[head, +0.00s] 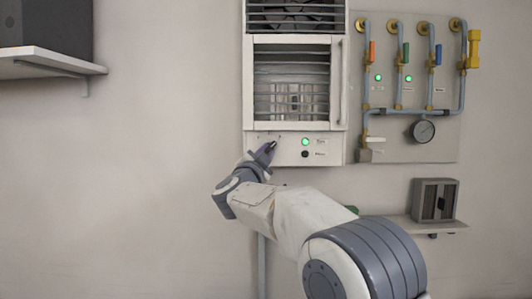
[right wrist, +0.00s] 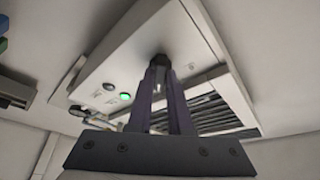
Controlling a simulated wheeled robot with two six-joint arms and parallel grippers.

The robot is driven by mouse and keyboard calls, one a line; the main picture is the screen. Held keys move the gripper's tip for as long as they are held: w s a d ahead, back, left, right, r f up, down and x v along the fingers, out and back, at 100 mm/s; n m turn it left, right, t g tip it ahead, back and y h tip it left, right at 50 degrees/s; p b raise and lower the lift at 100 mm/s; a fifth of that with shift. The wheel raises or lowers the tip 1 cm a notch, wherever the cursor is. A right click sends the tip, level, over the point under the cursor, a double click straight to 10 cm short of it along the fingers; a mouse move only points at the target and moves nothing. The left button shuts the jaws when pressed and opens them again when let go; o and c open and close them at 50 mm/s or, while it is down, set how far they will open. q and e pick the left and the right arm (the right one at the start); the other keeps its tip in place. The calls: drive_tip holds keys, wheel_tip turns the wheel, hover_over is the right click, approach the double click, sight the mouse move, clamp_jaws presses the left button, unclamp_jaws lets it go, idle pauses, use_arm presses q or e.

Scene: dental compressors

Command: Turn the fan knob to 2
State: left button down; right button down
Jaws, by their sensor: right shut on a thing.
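The fan knob (right wrist: 158,62) is a small dark knob on the lower panel of a white wall unit (head: 325,154). My right gripper (head: 270,147) reaches up to the left part of this panel. In the right wrist view its two dark fingers (right wrist: 162,80) are shut on the knob. The knob is mostly hidden by the fingers in the head view. The knob's setting and the marks around it cannot be read. A green light (head: 305,141) and a black button (head: 305,154) sit to the right of the knob. My left gripper is not in view.
Above the panel is a framed slatted window (head: 291,82) with a vertical handle (head: 341,70). To the right, a pipe board (head: 440,142) carries coloured valves and a gauge (head: 422,131). A small grey box (head: 435,199) stands on a shelf at lower right. The left wall is mostly clear.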

drive_tip(key=c, duration=0.8)
unclamp_jaws()
drive_tip(key=shift+c, duration=0.2)
drive_tip(key=b+v, duration=0.5)
drive_tip(key=v, duration=0.5)
drive_tip(key=shift+s, duration=0.2)
drive_tip(key=shift+f, duration=0.1)
